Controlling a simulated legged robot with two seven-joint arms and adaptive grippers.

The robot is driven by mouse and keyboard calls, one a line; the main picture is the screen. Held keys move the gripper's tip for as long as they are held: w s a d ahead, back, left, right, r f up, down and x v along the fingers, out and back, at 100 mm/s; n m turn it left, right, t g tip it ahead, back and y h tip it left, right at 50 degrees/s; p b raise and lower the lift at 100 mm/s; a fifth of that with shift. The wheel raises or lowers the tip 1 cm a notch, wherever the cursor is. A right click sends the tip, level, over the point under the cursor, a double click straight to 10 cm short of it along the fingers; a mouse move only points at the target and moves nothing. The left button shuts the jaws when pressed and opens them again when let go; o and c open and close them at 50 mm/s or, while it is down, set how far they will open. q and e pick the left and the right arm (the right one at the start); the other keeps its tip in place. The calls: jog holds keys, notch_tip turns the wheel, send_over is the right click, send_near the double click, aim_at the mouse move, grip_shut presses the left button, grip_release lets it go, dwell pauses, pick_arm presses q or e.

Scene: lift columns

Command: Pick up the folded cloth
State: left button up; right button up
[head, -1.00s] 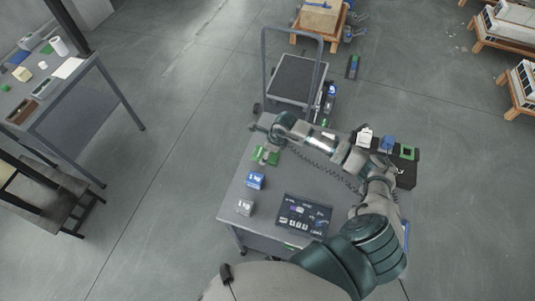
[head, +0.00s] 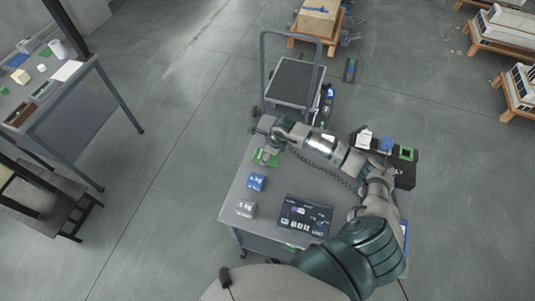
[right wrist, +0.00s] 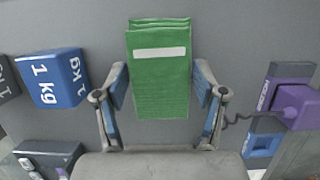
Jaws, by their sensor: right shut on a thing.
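The folded cloth (right wrist: 160,70) is green with a white stripe and stands out in the right wrist view. It also shows in the head view (head: 268,158), small and partly covered, at the left far part of the grey table. My right gripper (right wrist: 161,92) has its two blue-padded fingers on either side of the cloth and is shut on it. In the head view my right arm reaches from the right across the table to the cloth. I cannot tell whether the cloth is clear of the tabletop. My left gripper is not in view.
A blue 1 kg block (head: 257,182) and a grey block (head: 246,208) stand near the cloth on the table (head: 232,196). A dark printed panel (head: 305,215) lies nearer me. A dark box (head: 405,172) sits at the right, and a cart (head: 292,80) stands behind.

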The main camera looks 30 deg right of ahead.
aim_at(263, 154)
notch_tip(263, 154, up, 3)
jog(key=shift+w+r, duration=0.1)
jog(key=shift+r, duration=0.05)
jog(key=s+d, duration=0.1)
jog(key=s+d+b, duration=0.1)
jog(key=d, duration=0.1)
jog(key=shift+s+d, duration=0.1)
jog(key=shift+s, duration=0.05)
jog(key=s+d, duration=0.2)
jog(key=s+d+b, duration=0.1)
jog(key=s+d, duration=0.1)
jog(key=d, duration=0.1)
jog(key=s+d+r, duration=0.1)
jog(key=s+d, duration=0.2)
jog(key=shift+s+d+r+b, duration=0.25)
jog(key=shift+s+d+b, duration=0.05)
jog(key=shift+s+d, duration=0.25)
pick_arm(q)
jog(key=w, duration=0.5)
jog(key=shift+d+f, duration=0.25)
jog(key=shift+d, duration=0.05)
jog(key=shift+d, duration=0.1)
pick_arm(e)
jog(key=shift+d, duration=0.2)
